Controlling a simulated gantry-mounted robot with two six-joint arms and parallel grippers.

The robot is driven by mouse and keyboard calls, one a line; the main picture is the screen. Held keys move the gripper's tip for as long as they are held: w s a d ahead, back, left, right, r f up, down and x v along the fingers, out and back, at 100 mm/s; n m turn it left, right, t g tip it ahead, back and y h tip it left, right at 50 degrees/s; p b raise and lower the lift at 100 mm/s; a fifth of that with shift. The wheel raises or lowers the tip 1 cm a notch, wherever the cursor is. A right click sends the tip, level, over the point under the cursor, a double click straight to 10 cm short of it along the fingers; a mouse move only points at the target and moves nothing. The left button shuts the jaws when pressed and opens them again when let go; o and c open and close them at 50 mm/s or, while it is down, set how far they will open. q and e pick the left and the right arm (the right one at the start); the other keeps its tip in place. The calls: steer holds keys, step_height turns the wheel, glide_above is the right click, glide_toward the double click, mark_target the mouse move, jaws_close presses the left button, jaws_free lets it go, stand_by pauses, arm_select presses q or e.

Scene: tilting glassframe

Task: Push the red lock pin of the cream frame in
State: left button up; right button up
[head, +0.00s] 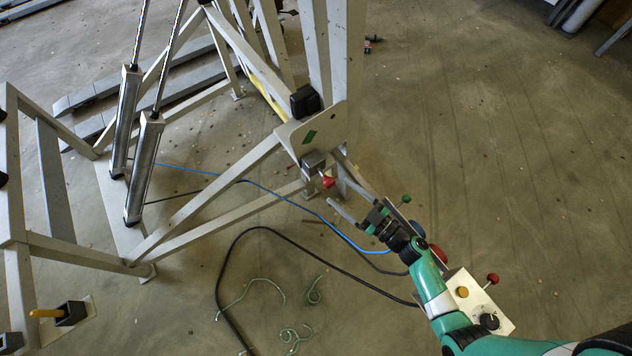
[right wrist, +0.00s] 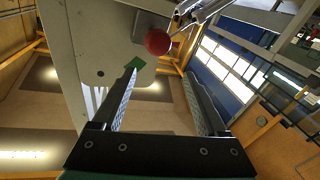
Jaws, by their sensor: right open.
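The cream frame (head: 318,60) stands at the top middle of the head view, with a plate (head: 327,122) at its joint. The red lock pin (head: 327,181) sticks out of a metal block below the plate. In the right wrist view its round red knob (right wrist: 157,41) appears just past the fingertips, above the gap between them. My right gripper (head: 333,176) is open and empty, its two fingers spread toward the pin. It also shows in the right wrist view (right wrist: 161,71). I cannot tell whether a finger touches the knob. My left gripper is not in view.
A control box (head: 464,292) with knobs and buttons stands beside my right arm. A blue cable (head: 300,203) and a black cable (head: 235,262) lie on the floor. Two gas struts (head: 145,165) stand at the left. Floor at the right is mostly clear.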

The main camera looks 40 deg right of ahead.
mark_target(333, 185)
steer(key=s+d+f, duration=0.1)
steer(key=s+f, duration=0.2)
steer(key=shift+m+h, duration=0.5)
steer(key=w+b, duration=0.3)
steer(key=w, duration=0.5)
steer(key=shift+a+r+b, duration=0.1)
steer(key=shift+a+b, duration=0.05)
steer(key=shift+b, duration=0.15)
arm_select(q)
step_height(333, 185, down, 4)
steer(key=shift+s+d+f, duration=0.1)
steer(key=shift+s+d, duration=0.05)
arm_select(e)
jaws_close()
